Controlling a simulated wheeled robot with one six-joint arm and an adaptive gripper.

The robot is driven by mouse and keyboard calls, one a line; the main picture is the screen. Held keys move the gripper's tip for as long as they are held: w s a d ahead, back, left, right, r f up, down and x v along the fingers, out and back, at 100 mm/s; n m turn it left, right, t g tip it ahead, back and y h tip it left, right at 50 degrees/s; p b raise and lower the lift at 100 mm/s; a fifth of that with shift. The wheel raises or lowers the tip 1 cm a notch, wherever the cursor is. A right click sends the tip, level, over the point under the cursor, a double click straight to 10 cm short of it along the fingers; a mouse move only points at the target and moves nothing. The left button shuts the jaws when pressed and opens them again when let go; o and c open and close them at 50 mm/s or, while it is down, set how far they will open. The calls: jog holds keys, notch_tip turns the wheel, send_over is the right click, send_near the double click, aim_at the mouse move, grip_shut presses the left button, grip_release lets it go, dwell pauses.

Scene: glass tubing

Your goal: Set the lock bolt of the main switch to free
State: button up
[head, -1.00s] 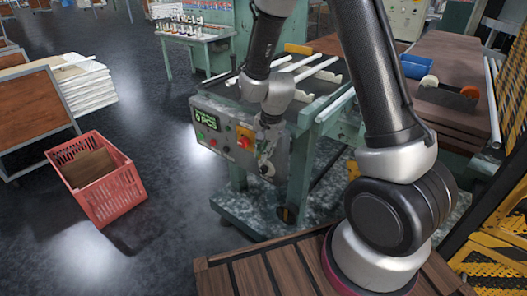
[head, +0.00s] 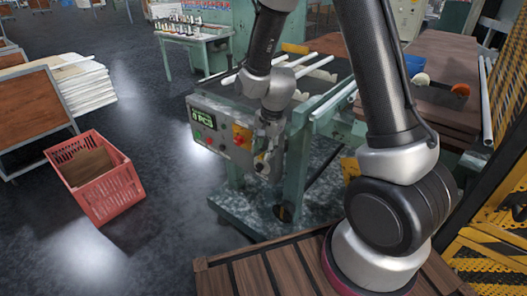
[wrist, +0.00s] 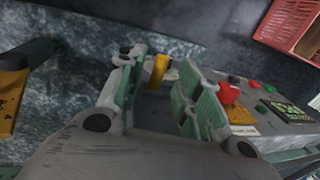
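The grey control panel (head: 222,146) hangs on the front of the green machine. It carries a red knob (head: 241,140) on a yellow plate, which I take for the main switch. It also shows in the wrist view (wrist: 229,93). A small yellow handle (wrist: 159,69), likely the lock bolt, stands out from the panel beside the switch. Its exact setting cannot be read. My gripper (wrist: 160,68) is open, with green-padded fingers on both sides of the yellow handle. Contact with it cannot be made out. In the head view my gripper partly covers the panel's right end.
The panel also has a lit green display (head: 202,117) and several buttons. A red crate (head: 107,190) stands on the floor at left. White tubes (head: 333,99) lie across the machine. A yellow bracket (wrist: 12,95) shows at the wrist view's left edge.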

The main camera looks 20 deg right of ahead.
notch_tip(320, 180, up, 11)
jog(key=s+d, duration=0.1)
jog(key=shift+s+f, duration=0.2)
jog(key=shift+s, duration=0.2)
jog(key=shift+d, duration=0.1)
jog(key=s+d+r+n+t, duration=0.1)
jog(key=s+d+r+n, duration=0.2)
jog(key=s, duration=0.4)
jog(key=s+d+r+n, duration=0.4)
jog(key=s+d+r, duration=0.1)
jog(key=s+r, duration=0.2)
jog(key=s+d+r+n+t+h, duration=0.1)
jog(key=s+d+r+n, duration=0.3)
jog(key=s+r, duration=0.2)
jog(key=shift+s+d+t, duration=0.3)
jog(key=shift+s+d, duration=0.05)
jog(key=shift+s, duration=0.7)
jog(key=shift+r, duration=0.1)
dwell(0.7)
